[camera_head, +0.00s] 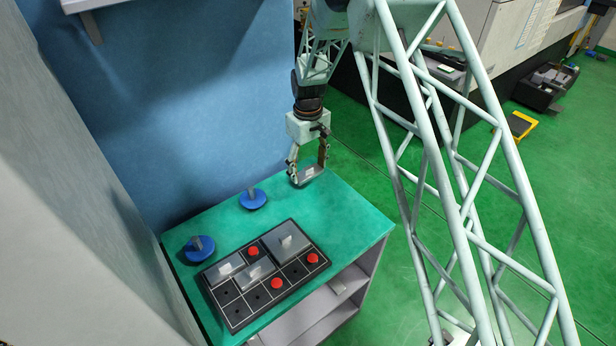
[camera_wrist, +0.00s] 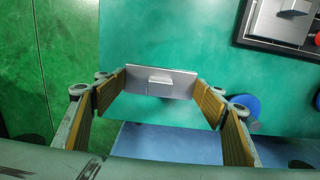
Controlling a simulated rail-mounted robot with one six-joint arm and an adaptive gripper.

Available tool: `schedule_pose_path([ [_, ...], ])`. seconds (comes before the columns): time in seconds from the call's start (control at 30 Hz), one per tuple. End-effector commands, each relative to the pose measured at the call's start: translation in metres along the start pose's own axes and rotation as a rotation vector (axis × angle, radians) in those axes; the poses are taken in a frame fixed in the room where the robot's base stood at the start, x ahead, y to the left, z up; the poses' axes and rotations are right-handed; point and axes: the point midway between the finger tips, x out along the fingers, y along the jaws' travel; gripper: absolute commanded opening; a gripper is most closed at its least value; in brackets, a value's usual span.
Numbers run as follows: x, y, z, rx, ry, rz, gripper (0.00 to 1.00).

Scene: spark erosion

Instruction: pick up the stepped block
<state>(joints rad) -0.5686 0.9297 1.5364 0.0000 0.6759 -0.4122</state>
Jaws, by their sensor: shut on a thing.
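The stepped block (camera_wrist: 140,84) is a grey metal piece with a wide flat plate and a smaller raised step in its middle. In the wrist view it sits between the two yellow-padded fingers of my gripper (camera_wrist: 160,96), which is shut on its two ends. In the head view my gripper (camera_head: 307,171) points down at the back corner of the green table (camera_head: 352,222), with the block (camera_head: 309,172) small and partly hidden between its fingertips. I cannot tell whether the block touches the tabletop.
A black compartment tray (camera_head: 239,314) at the table's front holds several grey metal pieces and red round pieces. Two blue discs with grey upright pieces, one at the back (camera_head: 253,201) and one at the left (camera_head: 196,252), stand beside it. A blue wall (camera_head: 180,110) rises behind.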

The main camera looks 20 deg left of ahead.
Motion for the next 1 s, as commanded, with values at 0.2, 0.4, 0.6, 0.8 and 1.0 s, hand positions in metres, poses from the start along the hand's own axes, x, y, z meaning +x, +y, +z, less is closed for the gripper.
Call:
schedule_pose_path([
  [0.2, -0.023, 0.000, 0.000, 0.000, 0.001, 0.001, 0.50],
  [0.4, -0.032, 0.000, -0.001, 0.000, 0.002, 0.001, 0.50],
  [0.6, -0.033, 0.000, 0.000, 0.000, 0.001, 0.000, 0.50],
  [0.8, -0.033, 0.000, 0.000, 0.000, 0.001, 0.000, 0.50],
  [1.0, -0.033, 0.000, 0.000, 0.000, 0.001, 0.000, 0.50],
])
